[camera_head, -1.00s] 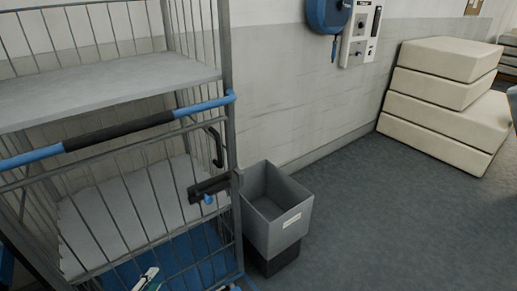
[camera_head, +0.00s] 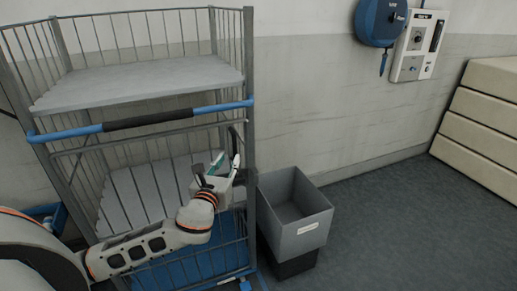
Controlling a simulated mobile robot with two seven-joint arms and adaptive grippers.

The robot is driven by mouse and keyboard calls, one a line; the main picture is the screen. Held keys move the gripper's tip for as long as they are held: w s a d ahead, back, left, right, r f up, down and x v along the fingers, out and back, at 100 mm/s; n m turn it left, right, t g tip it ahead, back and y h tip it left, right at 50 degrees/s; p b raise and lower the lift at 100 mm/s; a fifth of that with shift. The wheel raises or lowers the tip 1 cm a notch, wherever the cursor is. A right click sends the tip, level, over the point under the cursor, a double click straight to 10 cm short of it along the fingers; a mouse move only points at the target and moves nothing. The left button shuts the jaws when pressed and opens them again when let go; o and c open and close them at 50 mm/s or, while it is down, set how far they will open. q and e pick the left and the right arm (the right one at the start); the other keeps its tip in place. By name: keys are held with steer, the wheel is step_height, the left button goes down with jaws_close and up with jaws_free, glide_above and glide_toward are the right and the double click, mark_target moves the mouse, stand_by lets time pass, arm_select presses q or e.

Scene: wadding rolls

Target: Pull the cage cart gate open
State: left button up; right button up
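The cage cart (camera_head: 249,60) stands at the left, and its wire gate (camera_head: 90,148) closes off the lower front. A blue rail with a black grip (camera_head: 150,119) runs across the front at the gate's top. A curved black handle (camera_head: 234,132) is near the gate's right edge, by the corner post. My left gripper (camera_head: 228,160) is at this handle, just below its upper bend. Its fingers look apart; I cannot tell whether they touch the handle. My gripper hides the latch area. My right gripper is not in view.
A grey open bin (camera_head: 300,228) on a dark base stands right of the cart, close to its corner post. A blue reel (camera_head: 380,20) and a control panel (camera_head: 418,45) hang on the wall. Cream pads (camera_head: 480,120) are stacked at the right. The floor at lower right is clear.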

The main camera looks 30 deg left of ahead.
mark_target(234, 149)
arm_select(q)
steer(key=x, duration=0.8)
steer(key=shift+r, duration=0.1)
jaws_close()
